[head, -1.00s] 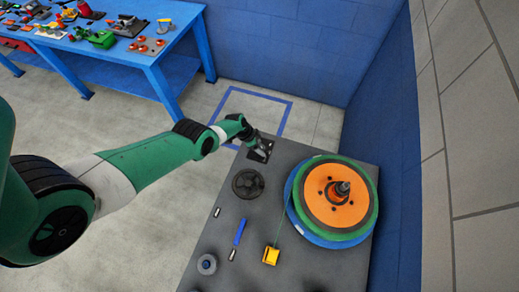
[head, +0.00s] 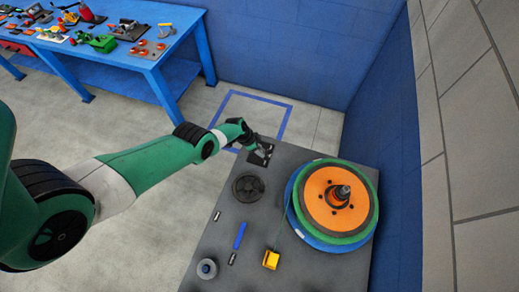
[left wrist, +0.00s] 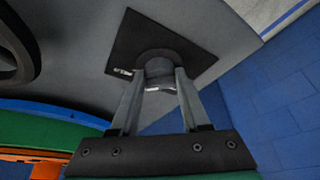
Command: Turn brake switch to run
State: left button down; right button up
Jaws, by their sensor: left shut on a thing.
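The brake switch is a grey round knob (left wrist: 158,68) on a black square plate (left wrist: 185,45) in the left wrist view. In the head view the black plate (head: 267,158) lies at the far corner of the grey panel (head: 205,250), with the knob mostly hidden by the gripper. My left gripper (left wrist: 160,82) is shut on the knob, one finger on each side. It also shows at the plate in the head view (head: 256,146). A small white label sits on the plate near the left finger; I cannot read it. My right gripper is not in view.
An orange and green reel (head: 325,195) on a blue disc stands on the panel's right. A black handwheel (head: 248,186), a blue bar (head: 240,235), a yellow block (head: 271,259) and a grey round part (head: 207,268) lie nearby. A blue workbench (head: 165,55) stands back left.

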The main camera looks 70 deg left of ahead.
pick_arm(q)
jog(key=shift+n+y+p, duration=0.3)
jog(key=shift+n+p, duration=0.1)
jog(key=shift+n, duration=0.2)
jog(key=shift+d+n+p, duration=0.1)
jog(key=shift+n+p, duration=0.2)
jog(key=shift+n, duration=0.3)
jog(key=shift+n+y, duration=0.5)
jog(key=shift+n, duration=0.4)
jog(key=n+y, duration=0.1)
jog(key=n, duration=0.1)
jog(key=shift+d+n+p, duration=0.1)
jog(key=shift+n+p, duration=0.2)
jog(key=shift+f+n+g+y, duration=0.1)
jog(key=shift+n+g+y, duration=0.35)
jog(key=shift+n, duration=0.95)
jog(key=shift+c, duration=1.9)
grip_release()
jog(key=shift+w, duration=0.1)
